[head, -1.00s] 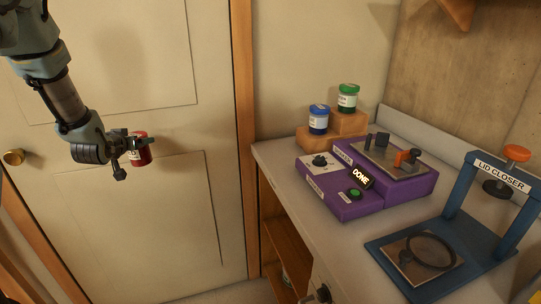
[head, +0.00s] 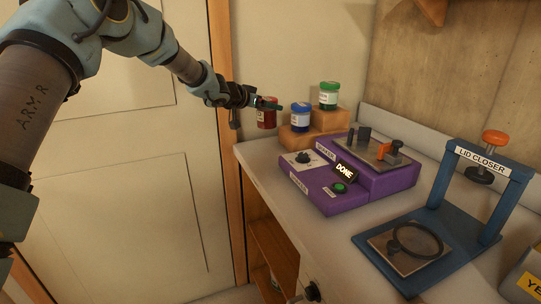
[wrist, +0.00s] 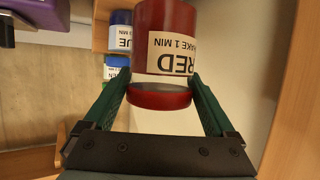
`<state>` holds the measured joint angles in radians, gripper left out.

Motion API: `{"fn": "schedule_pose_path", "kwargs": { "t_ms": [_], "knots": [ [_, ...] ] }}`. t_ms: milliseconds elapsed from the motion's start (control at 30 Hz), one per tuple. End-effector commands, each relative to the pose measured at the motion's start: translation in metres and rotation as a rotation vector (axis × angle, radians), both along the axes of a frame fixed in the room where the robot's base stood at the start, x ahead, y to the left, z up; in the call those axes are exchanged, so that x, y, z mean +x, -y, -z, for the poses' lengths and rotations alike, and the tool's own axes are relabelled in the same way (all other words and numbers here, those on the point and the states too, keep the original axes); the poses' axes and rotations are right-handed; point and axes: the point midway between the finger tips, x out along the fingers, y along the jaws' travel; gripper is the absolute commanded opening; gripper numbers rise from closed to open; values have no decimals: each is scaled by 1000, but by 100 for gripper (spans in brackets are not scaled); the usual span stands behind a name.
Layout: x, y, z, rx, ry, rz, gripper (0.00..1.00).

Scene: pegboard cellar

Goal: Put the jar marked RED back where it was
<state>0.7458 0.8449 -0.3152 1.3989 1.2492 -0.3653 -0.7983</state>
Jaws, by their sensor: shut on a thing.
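My gripper (head: 262,103) is shut on the red jar (head: 267,119), holding it up in the air just left of the blue jar (head: 301,117). In the wrist view the red jar (wrist: 165,45) sits between the green fingers, its RED label upside down in the picture. The blue jar stands on a lower wooden block (head: 297,143), and the green jar (head: 328,95) on a higher block (head: 331,120) to its right. In the head view, the gap between red and blue jars is small; I cannot tell the depth between them.
A purple machine (head: 385,183) with a DONE display (head: 345,172) sits on the bench (head: 300,220). The blue lid closer (head: 440,212) stands at right, with a yellow labelled thing (head: 527,284) at the edge. A door (head: 130,200) is at left.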

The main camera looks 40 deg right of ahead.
Motion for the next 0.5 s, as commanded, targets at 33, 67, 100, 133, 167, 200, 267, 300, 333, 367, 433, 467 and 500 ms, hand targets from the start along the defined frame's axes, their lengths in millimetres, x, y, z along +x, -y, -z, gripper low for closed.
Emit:
{"fn": "schedule_pose_path", "kwargs": {
  "t_ms": [33,67,100,133,167,200,267,300,333,367,433,467,500],
  "knots": [
    [-4,6,-2,-2,2,8,0],
    [-6,8,-1,-1,1,12,0],
    [-8,10,2,0,-1,15,0],
    [-9,11,6,0,-1,16,0],
    [-10,11,11,1,-1,17,0],
    [-10,12,18,2,-3,16,0],
    [-10,11,30,3,-4,16,0],
    [-10,11,36,1,-3,17,0],
    [-10,11,41,1,-2,17,0],
    [-10,11,45,1,-3,16,0],
    [-10,12,52,0,-2,18,0],
    [-10,12,54,-1,-2,18,0],
    [-10,12,56,-1,0,17,0]
  ]
}}
